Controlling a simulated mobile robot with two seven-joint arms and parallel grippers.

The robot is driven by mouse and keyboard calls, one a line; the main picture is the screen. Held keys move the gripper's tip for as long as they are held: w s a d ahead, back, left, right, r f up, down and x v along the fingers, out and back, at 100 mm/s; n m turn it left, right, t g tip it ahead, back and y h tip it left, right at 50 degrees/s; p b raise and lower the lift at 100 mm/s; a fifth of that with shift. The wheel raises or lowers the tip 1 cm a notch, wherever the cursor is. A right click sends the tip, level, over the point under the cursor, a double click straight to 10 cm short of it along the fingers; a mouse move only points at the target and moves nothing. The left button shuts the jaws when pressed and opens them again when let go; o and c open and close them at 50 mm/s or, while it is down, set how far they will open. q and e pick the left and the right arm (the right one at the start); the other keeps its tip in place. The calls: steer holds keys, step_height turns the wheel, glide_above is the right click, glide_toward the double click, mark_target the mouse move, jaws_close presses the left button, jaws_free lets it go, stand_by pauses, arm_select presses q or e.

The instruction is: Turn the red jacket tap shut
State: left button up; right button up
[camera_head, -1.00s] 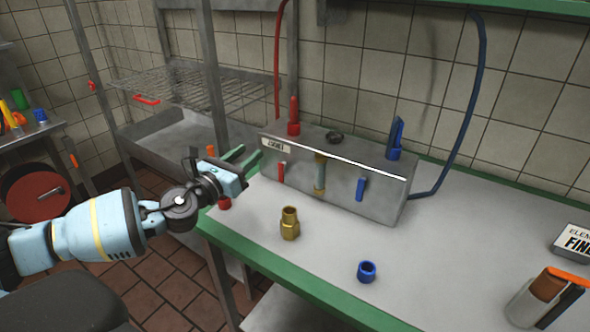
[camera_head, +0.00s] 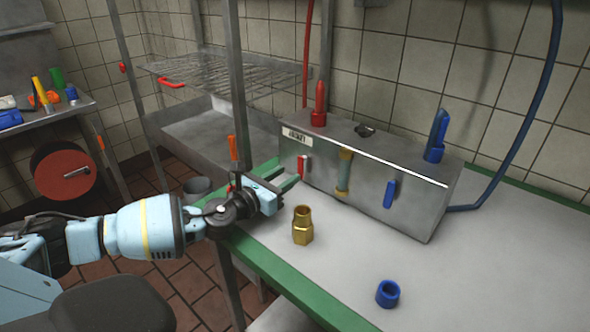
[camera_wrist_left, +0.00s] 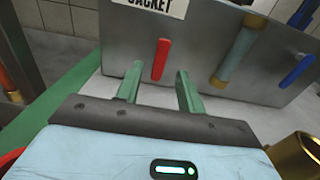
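The red jacket tap (camera_head: 302,165) is a short red lever hanging roughly upright on the front of a steel box with a JACKET label (camera_head: 297,136). In the left wrist view the red lever (camera_wrist_left: 160,59) shows just beyond the fingers, between their tips. My left gripper (camera_head: 287,174) is open, with green fingers pointing at the box front. In the left wrist view the gap between its fingers (camera_wrist_left: 160,72) is empty. Whether a fingertip touches the lever, I cannot tell. My right gripper is out of view.
A blue lever (camera_head: 390,194) and a glass tube (camera_head: 344,172) are on the same box front. A brass fitting (camera_head: 302,228) stands close to my left gripper. A blue ring (camera_head: 388,294) lies nearer the front. The right part of the steel counter (camera_head: 490,270) is clear.

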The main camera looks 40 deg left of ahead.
mark_target(300, 167)
arm_select(q)
steer(key=shift+w+d, duration=0.2)
steer(key=shift+w, duration=1.95)
steer(key=shift+c, duration=0.5)
jaws_close()
